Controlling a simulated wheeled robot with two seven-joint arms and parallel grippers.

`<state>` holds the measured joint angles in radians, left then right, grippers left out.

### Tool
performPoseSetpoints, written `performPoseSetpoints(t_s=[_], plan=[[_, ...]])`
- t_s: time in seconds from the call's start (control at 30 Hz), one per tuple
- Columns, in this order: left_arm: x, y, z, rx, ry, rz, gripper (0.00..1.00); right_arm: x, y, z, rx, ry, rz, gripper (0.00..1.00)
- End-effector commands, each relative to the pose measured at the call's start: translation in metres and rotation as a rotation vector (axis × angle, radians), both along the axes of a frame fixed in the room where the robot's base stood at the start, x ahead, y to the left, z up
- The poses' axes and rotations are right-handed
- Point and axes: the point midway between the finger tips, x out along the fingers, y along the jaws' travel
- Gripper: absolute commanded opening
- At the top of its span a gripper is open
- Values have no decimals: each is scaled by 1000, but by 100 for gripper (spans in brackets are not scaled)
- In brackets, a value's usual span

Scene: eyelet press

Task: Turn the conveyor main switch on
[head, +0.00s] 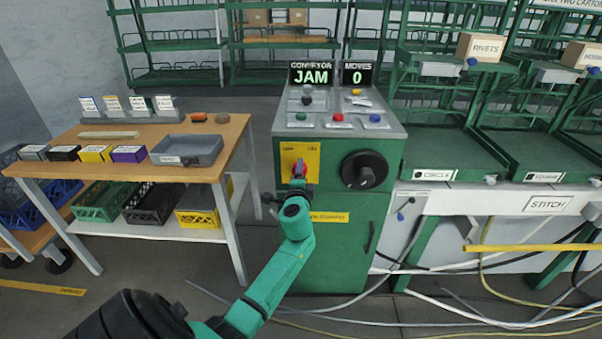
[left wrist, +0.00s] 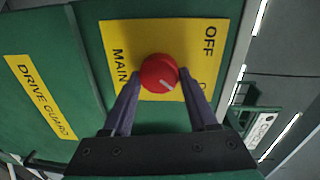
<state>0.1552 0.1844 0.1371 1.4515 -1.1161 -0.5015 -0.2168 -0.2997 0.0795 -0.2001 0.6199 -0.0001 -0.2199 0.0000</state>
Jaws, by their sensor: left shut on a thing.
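The main switch is a red knob (left wrist: 158,73) with a white pointer line, on a yellow plate (left wrist: 183,28) lettered MAIN and OFF. Another label at the plate's lower right is mostly hidden behind a finger. The pointer line slants to the lower right in the left wrist view, away from OFF. My left gripper (left wrist: 159,84) has a finger on each side of the knob and is shut on it. In the head view my left gripper (head: 298,176) reaches up to the yellow plate (head: 311,150) on the green cabinet's front. My right gripper is not in view.
A black rotary handle (head: 365,171) sits right of the plate. Above, the console has coloured buttons (head: 337,117) and displays reading JAM (head: 311,78) and 0 (head: 357,77). A wooden bench (head: 120,140) stands left; cables (head: 450,310) lie on the floor.

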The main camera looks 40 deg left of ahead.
Motion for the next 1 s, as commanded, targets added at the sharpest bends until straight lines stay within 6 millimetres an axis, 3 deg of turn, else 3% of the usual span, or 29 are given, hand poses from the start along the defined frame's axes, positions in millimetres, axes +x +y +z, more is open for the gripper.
performPoseSetpoints(t_s=[0.03,0.07,0.1,0.13,0.57,1.0], plan=[[-1,3,2,5,-2,5,3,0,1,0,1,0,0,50],[-1,3,2,5,-2,5,70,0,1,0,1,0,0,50],[-1,3,2,5,-2,5,86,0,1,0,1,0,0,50],[0,2,2,4,-2,4,89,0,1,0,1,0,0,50],[-9,-6,2,1,-1,-1,89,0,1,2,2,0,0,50],[-101,-72,8,-2,0,3,89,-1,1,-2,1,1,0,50]])
